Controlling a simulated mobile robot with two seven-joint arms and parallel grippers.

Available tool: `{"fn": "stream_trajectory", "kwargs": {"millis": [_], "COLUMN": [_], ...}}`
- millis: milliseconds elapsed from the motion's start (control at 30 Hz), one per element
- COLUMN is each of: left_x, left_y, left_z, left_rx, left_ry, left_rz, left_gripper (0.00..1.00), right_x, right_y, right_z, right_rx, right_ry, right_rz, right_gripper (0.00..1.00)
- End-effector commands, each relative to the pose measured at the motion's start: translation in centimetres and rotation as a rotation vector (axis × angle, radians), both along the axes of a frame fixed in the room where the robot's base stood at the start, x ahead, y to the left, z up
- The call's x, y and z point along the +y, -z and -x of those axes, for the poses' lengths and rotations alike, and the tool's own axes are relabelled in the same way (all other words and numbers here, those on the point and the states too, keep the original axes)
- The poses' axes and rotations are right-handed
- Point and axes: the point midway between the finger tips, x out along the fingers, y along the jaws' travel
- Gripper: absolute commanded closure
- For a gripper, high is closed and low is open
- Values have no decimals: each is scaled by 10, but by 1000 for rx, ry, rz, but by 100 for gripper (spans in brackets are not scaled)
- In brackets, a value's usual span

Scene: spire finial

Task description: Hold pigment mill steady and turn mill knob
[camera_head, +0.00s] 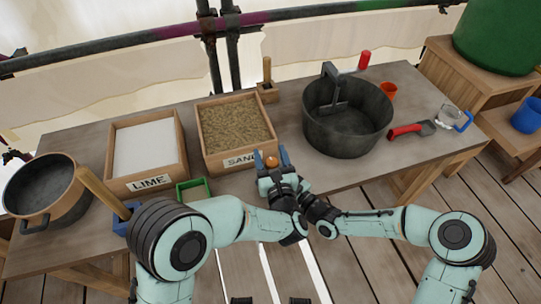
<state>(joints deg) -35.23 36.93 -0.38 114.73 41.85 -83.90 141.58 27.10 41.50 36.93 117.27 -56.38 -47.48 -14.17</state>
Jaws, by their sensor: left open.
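A small round orange-brown knob (271,161) shows at the table's front edge, just in front of the sand tray. It looks like the mill knob. The mill's body is mostly hidden behind my grippers, so I cannot tell its shape. My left gripper (275,178) is open, close in front of the knob. Whether its fingers touch the mill is not clear. My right gripper (298,188) comes in from the right and overlaps the left one. Its fingers are too small and covered to read.
A lime tray (179,178) and a sand tray (208,160) stand behind and left. A dark bucket (346,145) stands right, with a red-handled trowel (405,130) beyond. A pot (42,193) is far left. Bare tabletop (310,172) lies right of my grippers.

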Motion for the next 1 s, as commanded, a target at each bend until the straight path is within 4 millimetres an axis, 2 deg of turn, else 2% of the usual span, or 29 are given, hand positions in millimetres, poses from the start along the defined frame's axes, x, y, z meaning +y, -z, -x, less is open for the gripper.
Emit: {"fn": "stream_trajectory", "kwargs": {"millis": [133, 167, 300, 333, 667, 1000], "left_x": [0, 0, 0, 0, 0, -1], "left_y": [0, 0, 0, 0, 0, 0], "left_z": [0, 0, 0, 0, 0, -1], "left_rx": [0, 0, 0, 0, -1, 0], "left_ry": [0, 0, 0, -1, 34, 247], "left_rz": [0, 0, 0, 0, 1, 2], "left_gripper": [37, 40, 86, 89, 89, 89], "right_x": [0, 0, 0, 0, 0, 0], "right_y": [0, 0, 0, 0, 0, 0], "right_z": [0, 0, 0, 0, 0, 0], "right_rx": [0, 0, 0, 0, 1, 0], "right_ry": [0, 0, 0, 0, 0, 0], "right_rz": [0, 0, 0, 0, 1, 0], "right_gripper": [69, 69, 69, 69, 69, 69]}}
